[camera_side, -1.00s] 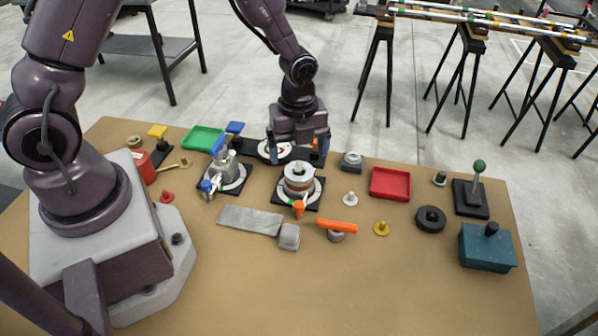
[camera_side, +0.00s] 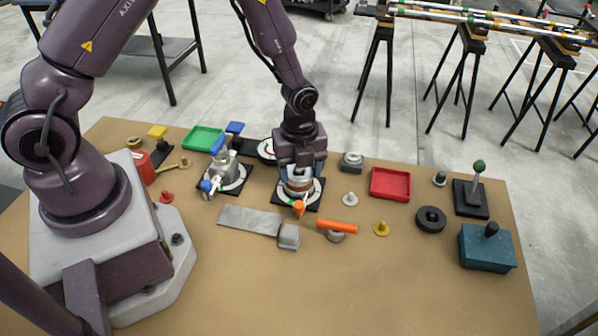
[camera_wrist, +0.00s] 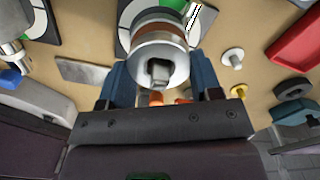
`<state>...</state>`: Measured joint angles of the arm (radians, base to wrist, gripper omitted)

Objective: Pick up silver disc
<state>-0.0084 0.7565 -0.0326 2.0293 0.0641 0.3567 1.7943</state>
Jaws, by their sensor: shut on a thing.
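The silver disc (camera_wrist: 160,46) is a round metal piece with a square-looking dark centre, seen between the blue fingers in the wrist view. It sits on top of a stack with a copper-brown band (camera_side: 298,185), over a black plate with a white and green dial (camera_side: 280,197). My gripper (camera_side: 301,174) points down over this stack, with its fingers closed on the disc from both sides. In the side view the gripper hides most of the disc. I cannot tell whether the disc is lifted off the stack.
A similar dial plate with a silver and blue fixture (camera_side: 222,172) stands left. An orange-handled piece (camera_side: 338,227), a flat metal bar (camera_side: 250,220) and a small white knob (camera_side: 349,198) lie nearby. A red tray (camera_side: 390,184) is at right. The front of the table is clear.

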